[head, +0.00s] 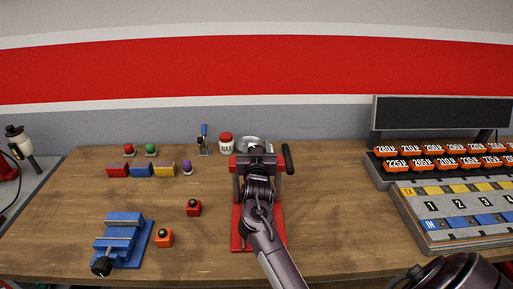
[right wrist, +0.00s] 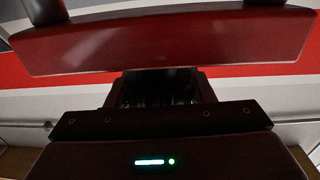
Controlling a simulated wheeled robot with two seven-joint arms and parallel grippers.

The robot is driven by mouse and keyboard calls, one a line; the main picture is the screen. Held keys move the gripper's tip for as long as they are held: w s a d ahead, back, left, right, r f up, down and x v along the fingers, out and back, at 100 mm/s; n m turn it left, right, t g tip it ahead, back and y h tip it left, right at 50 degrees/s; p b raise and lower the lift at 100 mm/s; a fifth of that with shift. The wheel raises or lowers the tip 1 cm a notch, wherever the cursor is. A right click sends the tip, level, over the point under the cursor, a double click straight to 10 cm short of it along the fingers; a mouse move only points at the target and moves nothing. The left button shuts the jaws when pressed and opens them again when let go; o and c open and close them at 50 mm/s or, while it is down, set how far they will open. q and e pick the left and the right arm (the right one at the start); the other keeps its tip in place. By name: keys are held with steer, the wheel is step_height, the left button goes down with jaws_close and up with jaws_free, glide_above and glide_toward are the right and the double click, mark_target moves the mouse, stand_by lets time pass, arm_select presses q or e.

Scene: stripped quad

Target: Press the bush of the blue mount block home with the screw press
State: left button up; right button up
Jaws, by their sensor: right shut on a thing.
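The red screw press (head: 236,240) stands right of the table's middle, with a black handle (head: 288,158) at its upper right. A red crossbar (right wrist: 165,42) fills the upper right wrist view. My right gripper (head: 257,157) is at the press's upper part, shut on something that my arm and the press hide. The handle's visible end is apart from the gripper. A blue block (head: 141,170) sits between a red and a yellow block at the back left. I cannot tell if it is the mount block, and I see no bush. My left gripper is not in view.
A white jar (head: 226,144) with a red lid is behind the press. Labelled racks (head: 455,212) fill the right. Bare wood lies between press and racks.

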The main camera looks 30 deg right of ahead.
steer(key=shift+r, duration=0.1)
steer(key=o, duration=1)
steer(key=shift+s+a, duration=0.25)
steer(key=shift+s, duration=0.05)
steer(key=b+v, duration=0.2)
steer(key=v, duration=0.5)
